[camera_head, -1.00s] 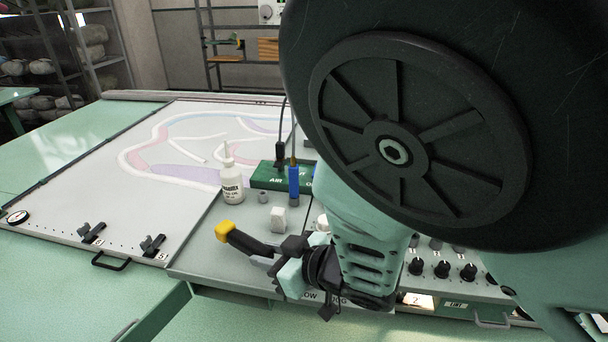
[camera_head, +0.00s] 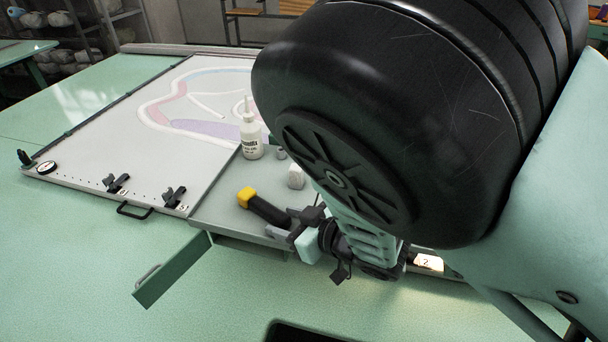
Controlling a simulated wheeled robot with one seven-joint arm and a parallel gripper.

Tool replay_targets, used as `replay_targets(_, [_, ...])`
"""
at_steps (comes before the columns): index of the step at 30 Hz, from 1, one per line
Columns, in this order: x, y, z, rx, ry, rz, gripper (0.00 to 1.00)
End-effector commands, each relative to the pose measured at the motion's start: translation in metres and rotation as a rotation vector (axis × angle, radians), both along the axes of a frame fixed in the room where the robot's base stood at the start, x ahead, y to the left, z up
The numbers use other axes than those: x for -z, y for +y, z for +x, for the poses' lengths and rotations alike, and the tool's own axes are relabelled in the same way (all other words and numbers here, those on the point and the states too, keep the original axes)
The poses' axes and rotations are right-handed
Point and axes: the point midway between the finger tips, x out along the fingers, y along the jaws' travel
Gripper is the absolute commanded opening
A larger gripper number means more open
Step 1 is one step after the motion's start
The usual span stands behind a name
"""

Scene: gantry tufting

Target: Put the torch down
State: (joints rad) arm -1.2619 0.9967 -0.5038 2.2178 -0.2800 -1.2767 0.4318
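The torch (camera_head: 266,208) has a black handle and a yellow end (camera_head: 246,197). It is low over the grey work surface (camera_head: 222,214), near the front edge, with its yellow end pointing left. I cannot tell whether it touches the surface. My gripper (camera_head: 293,226) is at the torch's right end, with dark fingers on either side of it, and appears shut on it. The fingertips are small and partly hidden, and the large black wheel-like part of my arm covers much of the right.
A white bottle (camera_head: 251,138) and a small white block (camera_head: 296,177) stand behind the torch. A pale panel with a coloured design (camera_head: 95,150) lies at left, with black clamps (camera_head: 174,197) at its front edge. A green panel with a handle (camera_head: 172,270) sticks out below.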

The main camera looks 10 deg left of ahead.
Motion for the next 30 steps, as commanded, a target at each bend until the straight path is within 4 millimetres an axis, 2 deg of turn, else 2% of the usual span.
replay_targets(8, [-0.005,-0.002,-0.001,0.001,0.000,0.000,0.49])
replay_targets(23, [-0.037,-0.076,-0.038,0.003,0.001,0.002,0.49])
replay_targets(24, [-0.043,-0.079,-0.039,0.001,0.001,-0.003,0.49])
replay_targets(30, [-0.048,-0.090,-0.045,-0.001,0.001,-0.004,0.49])
